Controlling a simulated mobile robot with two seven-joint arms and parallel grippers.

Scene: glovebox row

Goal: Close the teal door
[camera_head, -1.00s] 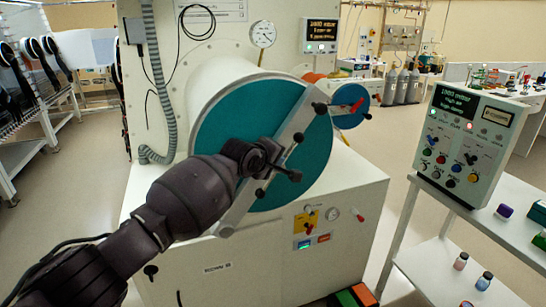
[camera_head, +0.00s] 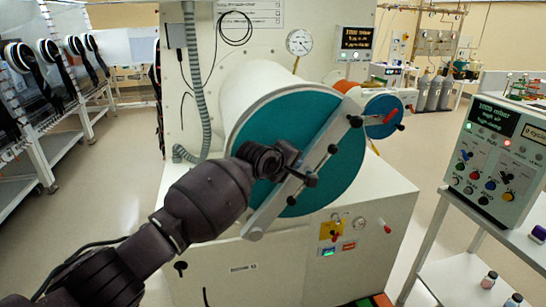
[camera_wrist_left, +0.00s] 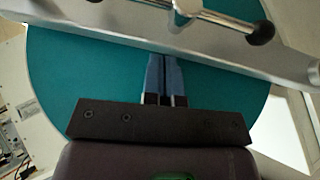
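The teal door (camera_head: 335,165) is a round disc at the front end of a wide white cylinder. It looks flush or nearly flush with the rim; I cannot tell if a small gap is left. A grey bar (camera_head: 330,140) with black knobs crosses it diagonally. My left gripper (camera_head: 288,160) is in front of the door at the bar, covering part of both. In the left wrist view its two blue-grey fingers (camera_wrist_left: 166,62) are together with nothing visible between them, tips at the bar's edge (camera_wrist_left: 120,35). Contact cannot be told for certain. My right gripper is not in view.
A smaller cylinder with a blue round door (camera_head: 383,118) and red handle sits right of the teal door. Below is a white cabinet (camera_head: 290,265) with a small panel. A control box (camera_head: 495,155) stands on a white table at right. Floor is open at left.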

